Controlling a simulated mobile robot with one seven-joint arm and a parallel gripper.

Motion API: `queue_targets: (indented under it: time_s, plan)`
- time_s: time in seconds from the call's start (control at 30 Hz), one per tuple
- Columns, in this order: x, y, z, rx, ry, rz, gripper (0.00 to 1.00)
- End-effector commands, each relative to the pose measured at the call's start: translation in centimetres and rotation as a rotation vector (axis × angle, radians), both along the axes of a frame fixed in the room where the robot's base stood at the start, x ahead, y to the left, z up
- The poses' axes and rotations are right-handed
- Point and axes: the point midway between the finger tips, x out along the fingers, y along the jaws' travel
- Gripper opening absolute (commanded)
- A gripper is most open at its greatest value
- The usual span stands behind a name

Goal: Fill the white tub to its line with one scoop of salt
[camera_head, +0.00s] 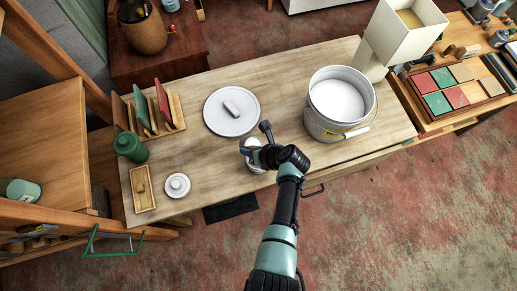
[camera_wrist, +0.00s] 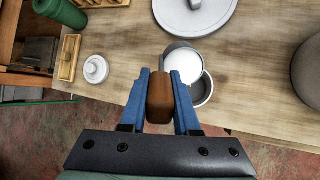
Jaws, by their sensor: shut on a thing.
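My gripper (camera_wrist: 161,78) is shut on the brown handle (camera_wrist: 160,100) of a scoop. The scoop's bowl (camera_wrist: 182,62) looks full of white salt and roughly level. The white tub (camera_wrist: 207,92) is beneath and just beyond the bowl, partly covered by it; how full the tub is and its line cannot be made out. In the head view the tub (camera_head: 256,169) is mostly hidden under my gripper (camera_head: 255,148). The big white bucket (camera_head: 312,122) of salt stands open to the right. The small white lid (camera_head: 178,185) lies to the left on the bench.
A large round lid (camera_head: 231,118) lies behind my gripper on the wooden bench (camera_head: 290,75). A green canister (camera_head: 130,147), a wooden tray (camera_head: 142,188) and a rack of upright boards (camera_head: 160,115) are at the left. A cream lamp-like box (camera_head: 405,35) stands beyond the bucket.

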Motion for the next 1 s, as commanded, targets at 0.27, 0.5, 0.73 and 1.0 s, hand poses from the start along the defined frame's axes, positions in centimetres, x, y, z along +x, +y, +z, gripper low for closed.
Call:
queue_targets:
  time_s: [0.27,0.5,0.73,1.0]
  plan:
    - [-0.8,-1.1,-0.9,0.121,-0.109,-0.004,0.00]
    - [-0.8,-1.1,-0.4,0.130,-0.118,-0.001,0.00]
    - [-1.0,-1.2,-0.9,0.140,-0.125,-0.003,0.00]
    - [-1.6,-2.0,-1.9,0.253,-0.227,-0.004,0.00]
